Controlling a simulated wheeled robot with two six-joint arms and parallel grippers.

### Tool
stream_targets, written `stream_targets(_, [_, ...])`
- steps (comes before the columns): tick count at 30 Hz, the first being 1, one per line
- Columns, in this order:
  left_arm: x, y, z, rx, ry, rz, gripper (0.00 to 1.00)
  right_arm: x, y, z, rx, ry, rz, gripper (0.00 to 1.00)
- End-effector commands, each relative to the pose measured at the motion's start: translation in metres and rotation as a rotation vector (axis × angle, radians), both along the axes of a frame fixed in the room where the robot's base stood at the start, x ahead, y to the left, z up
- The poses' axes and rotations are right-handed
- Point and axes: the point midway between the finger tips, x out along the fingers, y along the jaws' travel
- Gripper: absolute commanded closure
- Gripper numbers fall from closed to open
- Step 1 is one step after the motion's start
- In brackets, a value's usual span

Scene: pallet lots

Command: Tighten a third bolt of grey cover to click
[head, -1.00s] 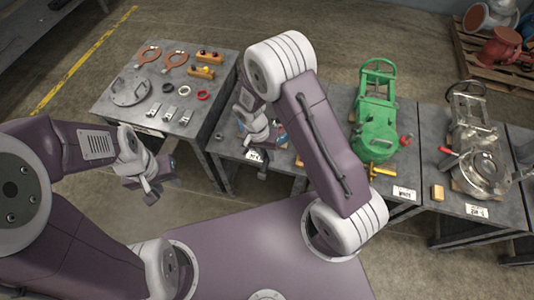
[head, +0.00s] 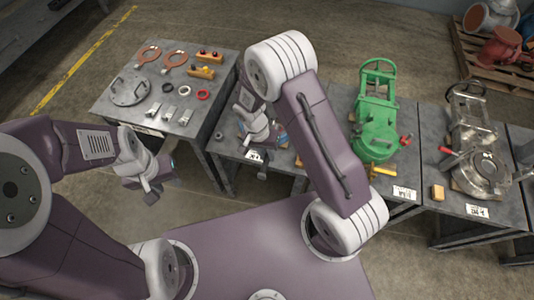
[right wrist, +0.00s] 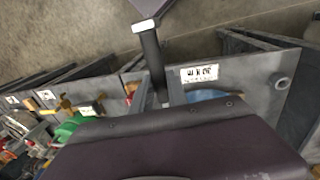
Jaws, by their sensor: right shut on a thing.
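A round grey cover (head: 488,172) sits on the grey metal casting on the right-hand bench; its bolts are too small to make out. My right gripper (head: 262,163) is over the front edge of the middle bench, well left of that casting, partly behind my own arm. It is shut on what looks like a dark rod-like tool (right wrist: 153,62) with a pale end. The tool's far end is not clear. My left gripper (head: 157,188) hangs over the floor in front of the left table, with nothing visible in it; its jaw gap is unclear.
A round grey plate with handles (head: 128,92), rings and small blocks lie on the left table (head: 225,60). A green casting (head: 375,135) stands right of my arm. A blue part (right wrist: 205,95) is mostly hidden. A white placard (right wrist: 199,73) hangs on the bench edge.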

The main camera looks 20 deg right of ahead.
Motion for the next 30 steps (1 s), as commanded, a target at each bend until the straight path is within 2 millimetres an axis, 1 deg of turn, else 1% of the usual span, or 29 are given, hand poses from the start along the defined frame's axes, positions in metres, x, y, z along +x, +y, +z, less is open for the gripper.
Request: stream_targets(30, [0.000,0.000,-0.020,0.000,0.000,0.000,0.64,0.000,0.000,-0.023,0.000,-0.001,0.000,1.00])
